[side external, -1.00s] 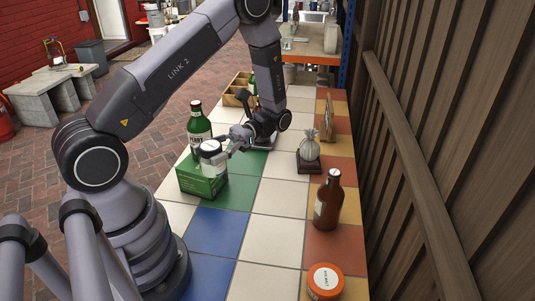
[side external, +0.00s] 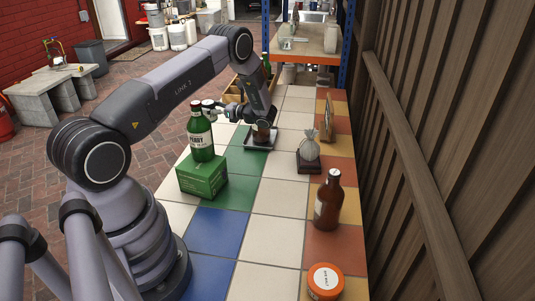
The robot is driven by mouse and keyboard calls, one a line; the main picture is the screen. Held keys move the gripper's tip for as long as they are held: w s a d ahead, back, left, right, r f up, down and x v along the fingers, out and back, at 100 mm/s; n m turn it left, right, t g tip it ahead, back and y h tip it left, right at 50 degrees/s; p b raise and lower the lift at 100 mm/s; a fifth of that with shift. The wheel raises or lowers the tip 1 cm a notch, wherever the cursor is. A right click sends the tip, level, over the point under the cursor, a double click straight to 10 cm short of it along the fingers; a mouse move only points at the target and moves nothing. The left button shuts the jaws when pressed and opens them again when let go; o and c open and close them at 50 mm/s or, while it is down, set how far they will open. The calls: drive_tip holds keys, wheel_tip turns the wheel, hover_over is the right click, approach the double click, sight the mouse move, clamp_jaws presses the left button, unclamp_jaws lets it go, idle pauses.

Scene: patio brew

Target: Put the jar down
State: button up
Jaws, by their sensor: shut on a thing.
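The green bottle (side external: 200,140) with a white label stands upright on a green box (side external: 203,174).
A wooden crate (side external: 234,91) with a bottle stands at the table's far left. A brown bottle (side external: 328,202), an orange-lidded tub (side external: 325,282), a grey ornament on a dark base (side external: 309,154) and a framed board (side external: 328,120) line the right side. The tiles in the middle are clear.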

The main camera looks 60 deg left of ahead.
drive_tip(key=f, duration=0.8)
drive_tip(key=a+f, duration=0.1)
drive_tip(key=f, duration=0.3)
drive_tip(key=shift+s, duration=0.25)
drive_tip(key=shift+f, duration=0.15)
drive_tip(key=o, duration=1.2)
